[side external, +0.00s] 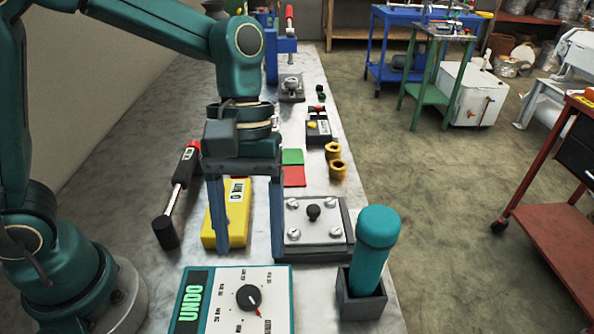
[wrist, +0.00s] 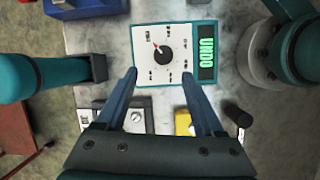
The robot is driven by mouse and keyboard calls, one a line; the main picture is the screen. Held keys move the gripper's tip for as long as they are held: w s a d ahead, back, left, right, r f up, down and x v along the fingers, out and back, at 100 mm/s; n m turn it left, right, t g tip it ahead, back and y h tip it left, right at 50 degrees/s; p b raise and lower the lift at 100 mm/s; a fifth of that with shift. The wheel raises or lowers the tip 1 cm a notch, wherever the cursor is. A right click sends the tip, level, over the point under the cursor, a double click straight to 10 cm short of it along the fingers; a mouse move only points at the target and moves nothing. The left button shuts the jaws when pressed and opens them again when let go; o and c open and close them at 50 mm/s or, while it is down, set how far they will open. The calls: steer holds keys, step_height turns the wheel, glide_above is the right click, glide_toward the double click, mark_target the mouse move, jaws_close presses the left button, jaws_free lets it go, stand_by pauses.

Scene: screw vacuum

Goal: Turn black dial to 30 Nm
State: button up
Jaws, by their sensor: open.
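The black dial (side external: 249,297) sits on a white-faced control box with a teal rim (side external: 278,272) at the front of the bench. Its red pointer is aimed at the lower right in the side view, towards a label too small to read surely. The box's green display (side external: 191,302) reads UNDO. In the wrist view the dial (wrist: 163,56) lies ahead of the fingertips, its red mark at the upper left. My gripper (side external: 247,265) is open and empty, pointing down above the bench behind the box. In the wrist view its fingers (wrist: 159,72) stand apart on either side below the dial.
A teal cylinder (side external: 376,240) stands upright in a grey holder (side external: 362,296) right of the box. A metal plate with screws (side external: 298,224) and a yellow device (side external: 237,205) lie near my fingers. A black-headed tool (side external: 165,232) lies left. Red and green pads (side external: 294,176) lie behind.

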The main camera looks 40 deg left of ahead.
mark_target(249, 293)
steer(key=shift+s+d+f+g, duration=0.15)
steer(key=shift+f+g, duration=0.1)
steer(key=shift+f, duration=0.15)
steer(key=shift+s+d+f+g, duration=0.15)
steer(key=shift+f+g, duration=0.1)
steer(key=shift+f, duration=0.15)
steer(key=shift+x, duration=2.45)
steer(key=shift+a, duration=0.15)
jaws_close()
